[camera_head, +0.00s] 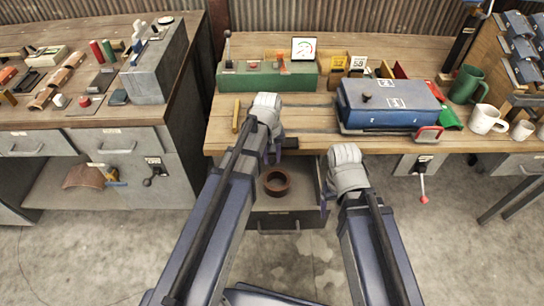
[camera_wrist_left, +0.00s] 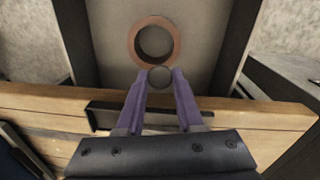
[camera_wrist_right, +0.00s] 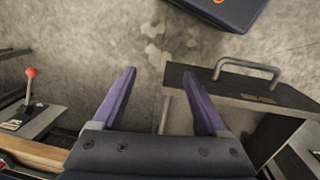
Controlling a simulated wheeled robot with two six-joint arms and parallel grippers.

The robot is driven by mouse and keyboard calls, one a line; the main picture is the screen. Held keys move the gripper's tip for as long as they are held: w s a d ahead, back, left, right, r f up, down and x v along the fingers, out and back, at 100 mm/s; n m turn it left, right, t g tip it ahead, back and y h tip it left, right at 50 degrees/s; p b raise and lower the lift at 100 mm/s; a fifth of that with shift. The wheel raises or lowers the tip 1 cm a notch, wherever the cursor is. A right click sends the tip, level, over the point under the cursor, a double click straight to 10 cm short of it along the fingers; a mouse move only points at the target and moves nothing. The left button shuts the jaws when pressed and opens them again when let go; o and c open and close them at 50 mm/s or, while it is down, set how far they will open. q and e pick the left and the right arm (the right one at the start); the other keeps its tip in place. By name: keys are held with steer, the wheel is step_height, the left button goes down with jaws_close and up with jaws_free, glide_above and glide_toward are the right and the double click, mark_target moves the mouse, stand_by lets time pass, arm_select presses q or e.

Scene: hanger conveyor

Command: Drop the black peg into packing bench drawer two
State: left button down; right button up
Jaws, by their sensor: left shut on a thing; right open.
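My left gripper (camera_wrist_left: 160,74) is shut on the black peg (camera_wrist_left: 160,77), seen end-on as a small dark round between the fingertips. In the head view the wrist hides most of this gripper at the bench's front edge. An open grey drawer (camera_wrist_left: 112,40) lies below, with its front and handle toward me in the head view (camera_head: 262,222). No number on it is readable. A brown ring (camera_head: 276,181) lies inside and shows just beyond the peg in the left wrist view (camera_wrist_left: 136,45). My right gripper (camera_wrist_right: 163,75) is open and empty beside the drawer's front.
A red-knobbed lever (camera_head: 422,185) sticks out at the right. Another workbench (camera_head: 95,120) stands at the left. The concrete floor is clear.

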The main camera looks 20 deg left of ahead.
mark_target(271, 159)
arm_select(q)
steer(key=shift+f, duration=0.1)
steer(key=shift+c, duration=2.3)
jaws_free()
steer(key=r+p, duration=0.8)
steer(key=shift+s+a, duration=0.1)
steer(key=shift+a, duration=0.1)
steer(key=shift+f, duration=0.1)
steer(key=s+d+r+m+y+p, duration=0.1)
steer(key=s+d+r+m+p, duration=0.4)
steer(key=s+d+m, duration=0.3)
steer(key=s+d, duration=0.3)
steer(key=s, duration=0.3)
steer(key=shift+r+m+y, duration=0.2)
steer(key=shift+m+y, duration=0.2)
